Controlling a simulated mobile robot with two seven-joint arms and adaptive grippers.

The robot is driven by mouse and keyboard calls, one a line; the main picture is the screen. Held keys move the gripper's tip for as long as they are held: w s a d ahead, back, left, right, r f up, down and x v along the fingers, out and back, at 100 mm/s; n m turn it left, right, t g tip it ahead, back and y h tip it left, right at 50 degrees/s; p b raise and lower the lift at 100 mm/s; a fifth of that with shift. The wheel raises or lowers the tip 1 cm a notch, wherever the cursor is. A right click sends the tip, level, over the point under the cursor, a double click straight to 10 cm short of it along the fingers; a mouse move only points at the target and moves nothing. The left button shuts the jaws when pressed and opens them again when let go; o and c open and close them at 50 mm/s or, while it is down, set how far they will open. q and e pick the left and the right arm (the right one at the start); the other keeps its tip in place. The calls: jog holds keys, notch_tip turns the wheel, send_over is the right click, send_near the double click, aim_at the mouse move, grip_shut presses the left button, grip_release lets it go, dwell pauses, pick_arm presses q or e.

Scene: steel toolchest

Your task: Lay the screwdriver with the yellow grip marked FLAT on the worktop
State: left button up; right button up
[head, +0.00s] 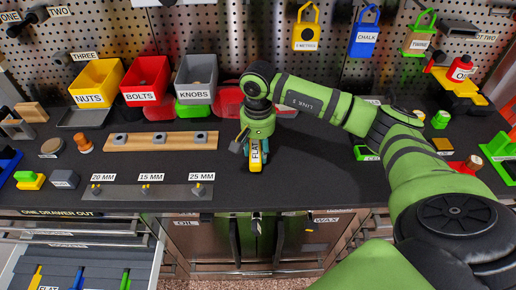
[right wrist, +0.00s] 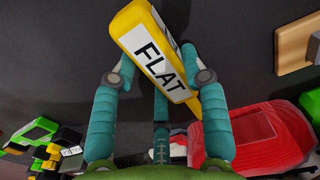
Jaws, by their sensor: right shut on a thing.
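The screwdriver's yellow grip (head: 256,158), marked FLAT, is below my right gripper (head: 256,142) in the head view, over the front middle of the dark worktop (head: 330,180). In the right wrist view the yellow grip (right wrist: 147,45) sits between the fingertips of my right gripper (right wrist: 160,76), which is shut on it. A short yellow tip shows beside the right finger; the rest of the screwdriver is hidden. I cannot tell whether the grip touches the worktop. My left gripper is not in view.
An open drawer (head: 112,252) at lower left holds other tools. A metal strip (head: 145,196) marked 20, 15 and 25 MM and a wooden rail (head: 160,141) lie left. Yellow, red and grey bins (head: 146,80) stand behind. The worktop right of the gripper is fairly clear.

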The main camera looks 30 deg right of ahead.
aim_at(258, 148)
jog(key=shift+f+p, duration=0.3)
jog(key=shift+f, duration=0.6)
jog(key=shift+f+b, duration=0.35)
jog(key=shift+b, duration=0.05)
jog(key=o, duration=1.2)
jog(key=shift+r, duration=0.1)
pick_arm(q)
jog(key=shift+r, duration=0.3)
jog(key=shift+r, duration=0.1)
pick_arm(e)
jog(key=shift+r+p, duration=0.25)
jog(key=shift+p, duration=0.2)
notch_tip(258, 148, up, 11)
jog(key=b, duration=0.4)
jog(key=shift+r+b, duration=0.15)
jog(key=shift+b, duration=0.15)
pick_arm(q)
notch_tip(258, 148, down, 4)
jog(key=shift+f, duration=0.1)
pick_arm(e)
jog(key=shift+r, duration=0.3)
